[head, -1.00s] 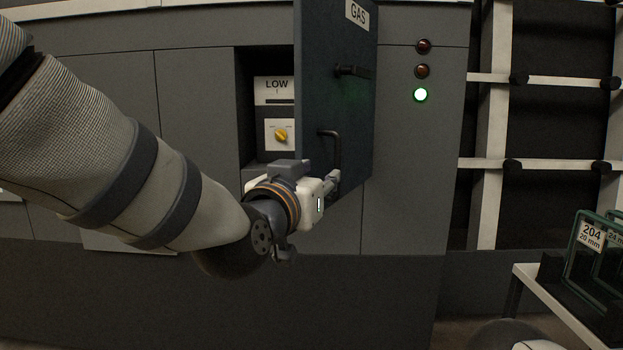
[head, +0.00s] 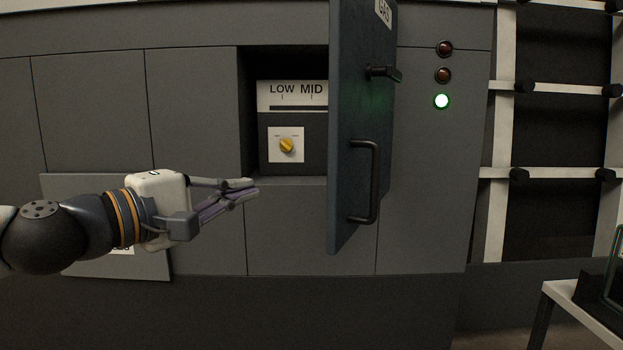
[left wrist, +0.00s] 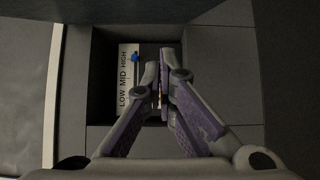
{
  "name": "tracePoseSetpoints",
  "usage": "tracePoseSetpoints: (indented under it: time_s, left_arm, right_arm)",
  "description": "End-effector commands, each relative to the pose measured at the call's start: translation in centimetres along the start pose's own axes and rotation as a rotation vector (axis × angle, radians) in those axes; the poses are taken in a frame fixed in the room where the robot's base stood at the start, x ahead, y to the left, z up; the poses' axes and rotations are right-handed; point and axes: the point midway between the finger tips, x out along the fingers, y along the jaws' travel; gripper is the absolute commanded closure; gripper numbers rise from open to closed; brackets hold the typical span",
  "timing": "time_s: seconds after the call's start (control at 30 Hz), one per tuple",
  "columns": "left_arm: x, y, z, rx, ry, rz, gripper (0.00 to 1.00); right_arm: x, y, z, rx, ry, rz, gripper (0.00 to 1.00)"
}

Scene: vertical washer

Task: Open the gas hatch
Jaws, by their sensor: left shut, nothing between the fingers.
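The gas hatch (head: 352,125) is a dark blue-grey door standing swung out from the cabinet, seen nearly edge-on in the head view. It carries a GAS label at its top, a latch (head: 384,73) and a bar handle (head: 372,182). Behind it, the recess (head: 250,110) is open to view, with a LOW MID scale panel (head: 292,96) and a yellow knob (head: 286,145). My left gripper (head: 256,187) is shut and empty, left of the hatch and apart from it, below the recess. In the left wrist view my fingers (left wrist: 162,80) point toward the recess. My right gripper does not show.
A rack (head: 503,170) stands at the right. A light-edged table (head: 575,300) is at the lower right. The space between my left gripper and the hatch is clear.

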Motion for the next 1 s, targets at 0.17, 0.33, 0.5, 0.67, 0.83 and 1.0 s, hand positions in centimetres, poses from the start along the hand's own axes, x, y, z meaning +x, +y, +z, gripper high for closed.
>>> tracePoseSetpoints:
  time_s: [0.17, 0.33, 0.5, 0.67, 0.83, 1.0]
  left_arm:
    - [2.6, -0.2, 0.0, -0.003, -0.001, -0.003, 1.0]
    - [6.4, -0.2, -0.1, -0.001, 0.001, -0.003, 1.0]
    - [10.1, -0.1, 0.0, -0.001, 0.002, -0.002, 1.0]
    - [10.5, 0.5, 2.6, 0.004, 0.0, 0.003, 1.0]
    - [10.8, 0.2, 3.7, 0.002, 0.002, 0.001, 1.0]
    - [10.8, 0.0, 3.8, 0.001, 0.002, -0.001, 1.0]
  right_arm:
    - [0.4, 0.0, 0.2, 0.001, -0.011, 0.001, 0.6]
    - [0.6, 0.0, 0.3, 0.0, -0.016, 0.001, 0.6]
    - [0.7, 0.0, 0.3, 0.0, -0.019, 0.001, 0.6]
    - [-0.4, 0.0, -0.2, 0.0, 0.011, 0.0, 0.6]
    - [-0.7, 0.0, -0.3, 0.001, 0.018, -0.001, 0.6]
    - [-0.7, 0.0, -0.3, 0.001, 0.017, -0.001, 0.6]
